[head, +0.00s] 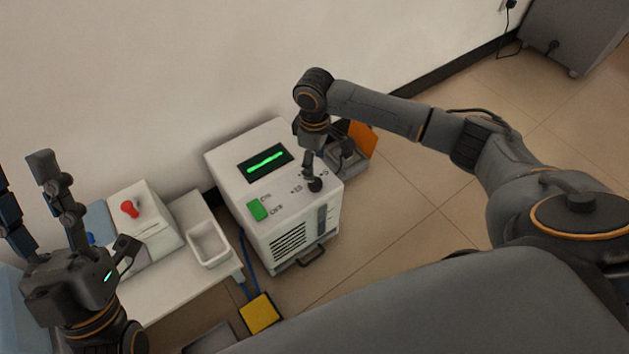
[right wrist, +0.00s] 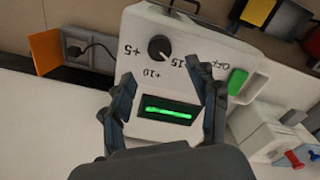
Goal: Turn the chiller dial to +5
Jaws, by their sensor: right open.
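The chiller (head: 285,235) is a white box on the floor with a lit green display (head: 265,162) and a green switch on top. Its dark round dial (head: 316,185) shows more clearly in the right wrist view (right wrist: 158,47), among the labels +5, +10, 15 and OFF. My left gripper (head: 85,200) is open and empty at far left.
A yellow block (head: 259,314) lies below the chiller. An orange panel (head: 362,138) stands behind it.

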